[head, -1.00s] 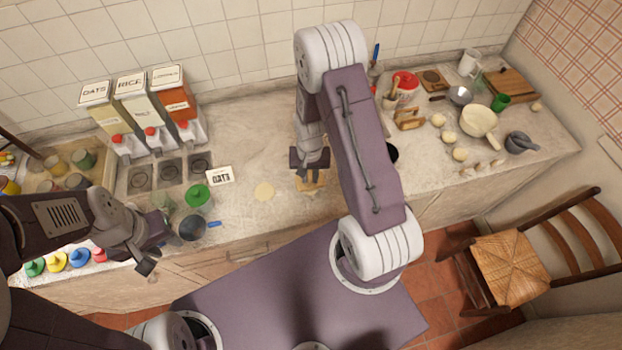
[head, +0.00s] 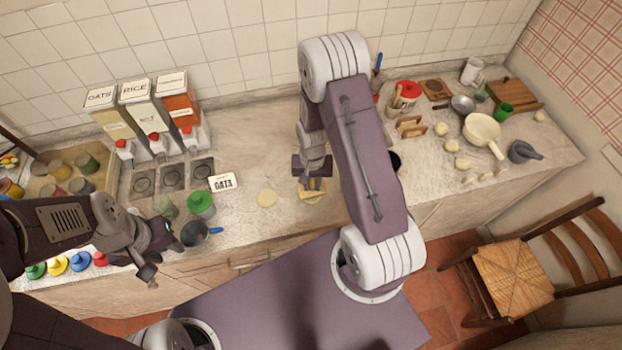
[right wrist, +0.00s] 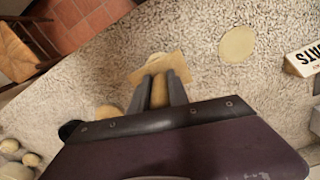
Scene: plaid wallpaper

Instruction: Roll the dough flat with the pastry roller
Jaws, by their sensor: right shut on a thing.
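My right gripper (head: 313,184) points down at the counter and is shut on a tan handle (right wrist: 159,92), apparently that of the pastry roller. A tan, roughly square piece (right wrist: 157,66) shows at the fingertips; it also shows in the head view (head: 312,197). I cannot tell whether it is the roller's head or dough under it. A flat round dough disc (head: 266,198) lies on the counter to the left of this gripper; it also shows in the right wrist view (right wrist: 238,45). My left gripper (head: 150,267) hangs near the counter's front edge, its jaws unclear.
An OATS sign (head: 222,182), a green-lidded jar (head: 201,203) and a dark pan (head: 194,234) stand left of the disc. Dispensers (head: 146,112) stand behind. Several dough balls (head: 450,146) and a cream pan (head: 482,128) are at the right. Bare counter lies behind the disc.

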